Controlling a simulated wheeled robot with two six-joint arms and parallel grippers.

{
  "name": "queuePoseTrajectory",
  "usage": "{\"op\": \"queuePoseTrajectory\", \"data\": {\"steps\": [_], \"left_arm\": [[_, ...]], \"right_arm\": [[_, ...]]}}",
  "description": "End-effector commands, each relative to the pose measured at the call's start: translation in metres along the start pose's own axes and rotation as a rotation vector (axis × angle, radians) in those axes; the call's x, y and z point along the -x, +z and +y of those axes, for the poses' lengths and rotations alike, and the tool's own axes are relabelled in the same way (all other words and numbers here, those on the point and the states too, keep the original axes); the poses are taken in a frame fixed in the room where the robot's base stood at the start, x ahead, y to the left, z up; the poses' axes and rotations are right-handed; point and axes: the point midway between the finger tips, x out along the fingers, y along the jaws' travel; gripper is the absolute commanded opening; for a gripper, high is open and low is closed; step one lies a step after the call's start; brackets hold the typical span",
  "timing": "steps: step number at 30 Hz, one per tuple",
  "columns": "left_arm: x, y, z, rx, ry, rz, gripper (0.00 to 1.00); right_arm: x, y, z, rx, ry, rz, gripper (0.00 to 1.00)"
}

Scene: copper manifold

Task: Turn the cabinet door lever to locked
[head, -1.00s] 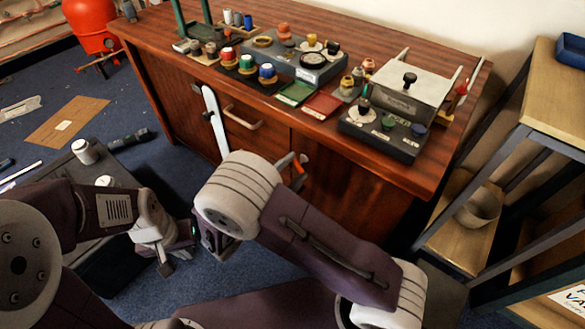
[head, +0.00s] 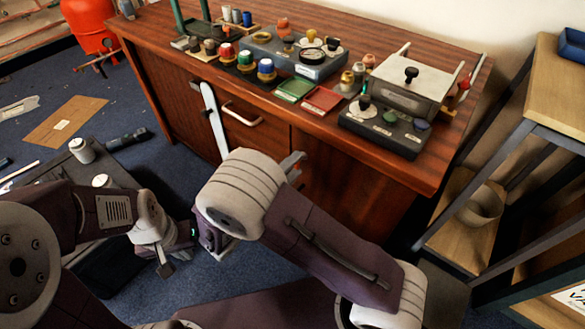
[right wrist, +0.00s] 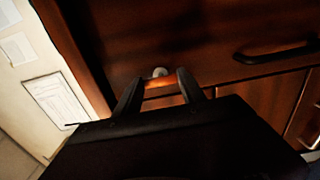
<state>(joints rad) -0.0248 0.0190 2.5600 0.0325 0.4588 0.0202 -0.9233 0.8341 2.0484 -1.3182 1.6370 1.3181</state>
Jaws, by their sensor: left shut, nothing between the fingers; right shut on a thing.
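The wooden cabinet (head: 350,190) has a small lever on its front. In the right wrist view the orange lever (right wrist: 160,83) lies across between my fingertips, with a pale round hub (right wrist: 160,72) just beyond it. My right gripper (head: 294,162) is shut on the lever; its fingers also show in the right wrist view. In the head view the lever is hidden behind my right gripper and wrist. I cannot read any locked marking. My left gripper (head: 164,266) is shut and empty, low over the floor at the left, away from the cabinet.
A drawer handle (head: 242,114) and a long white bar (head: 213,118) are on the cabinet front. Stamps, pads and a grey press (head: 402,88) crowd the top. A shelf rack (head: 480,210) stands at the right. A dark low surface (head: 105,170) with jars is at the left.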

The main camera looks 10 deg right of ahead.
Motion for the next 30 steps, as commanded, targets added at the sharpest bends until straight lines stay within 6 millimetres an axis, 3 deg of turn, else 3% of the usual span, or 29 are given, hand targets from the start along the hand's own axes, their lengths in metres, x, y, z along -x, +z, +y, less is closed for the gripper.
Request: {"op": "queuePoseTrajectory", "data": {"steps": [15, 16, 18, 30], "left_arm": [[-0.0008, 0.0001, 0.0, 0.0, 0.0, 0.0, 0.0], [-0.0008, 0.0001, 0.0, 0.0, 0.0, 0.0, 0.0], [-0.0007, 0.0001, 0.0, 0.0, 0.0, 0.0, 0.0], [-0.0007, 0.0001, 0.0, 0.0, 0.0, 0.0, 0.0]], "right_arm": [[0.0, 0.0, -0.0006, -0.021, -0.002, 0.0, 0.07], [0.0, 0.0, -0.0006, -0.021, -0.002, 0.0, 0.5], [0.0, 0.0, -0.0006, -0.02, -0.002, 0.0, 0.69], [0.0, 0.0, -0.0002, -0.018, 0.0, 0.0, 0.69]]}}
